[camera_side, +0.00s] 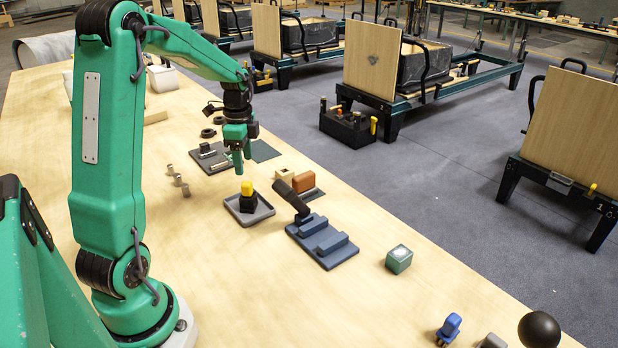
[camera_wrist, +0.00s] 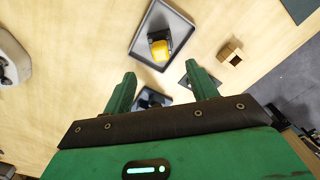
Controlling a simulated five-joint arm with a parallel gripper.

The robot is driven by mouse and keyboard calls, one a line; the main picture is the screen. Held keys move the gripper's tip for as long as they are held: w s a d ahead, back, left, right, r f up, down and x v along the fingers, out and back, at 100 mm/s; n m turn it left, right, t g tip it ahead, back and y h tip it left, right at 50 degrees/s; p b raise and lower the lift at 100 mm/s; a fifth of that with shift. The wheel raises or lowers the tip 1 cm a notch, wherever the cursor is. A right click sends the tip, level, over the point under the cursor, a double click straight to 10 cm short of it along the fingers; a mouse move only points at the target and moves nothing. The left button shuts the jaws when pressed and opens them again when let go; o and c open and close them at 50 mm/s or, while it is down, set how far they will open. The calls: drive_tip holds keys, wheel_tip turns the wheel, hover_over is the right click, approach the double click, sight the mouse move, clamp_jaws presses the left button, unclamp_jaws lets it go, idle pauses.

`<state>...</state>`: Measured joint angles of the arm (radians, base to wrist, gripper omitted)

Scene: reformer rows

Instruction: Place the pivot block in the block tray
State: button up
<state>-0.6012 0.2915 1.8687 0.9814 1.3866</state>
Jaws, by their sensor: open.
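A black block with a yellow top (camera_side: 247,189), which I take as the pivot block, stands upright in the shallow grey block tray (camera_side: 234,212). In the wrist view the yellow top (camera_wrist: 160,50) is near one end of the tray (camera_wrist: 168,14). My gripper (camera_side: 242,164) is above and a little behind the tray in the side view, apart from the block. In the wrist view its two fingers (camera_wrist: 160,72) are spread with nothing between them.
A blue-grey fixture (camera_side: 337,253) with a raised black lever (camera_side: 292,198) stands right of the tray. A small wooden block (camera_side: 285,175), an orange-brown block (camera_side: 305,182) and metal cylinders (camera_side: 178,180) are nearby. A green box (camera_side: 399,259) stands farther right.

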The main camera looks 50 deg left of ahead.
drive_tip(key=s+d+r+n+t, duration=0.2)
drive_tip(key=s+d+r+n, duration=0.1)
drive_tip(key=d, duration=0.5)
drive_tip(key=s+d+r+n+t, duration=0.1)
drive_tip(key=s+d+r+n, duration=0.2)
drive_tip(key=d, duration=0.5)
drive_tip(key=s+d+r+n+t, duration=0.2)
drive_tip(key=s+d+r+n, duration=0.1)
drive_tip(key=s+d, duration=0.3)
drive_tip(key=shift+s+d+r+t, duration=0.3)
drive_tip(key=shift+d+r, duration=0.6)
drive_tip(key=shift+d, duration=0.1)
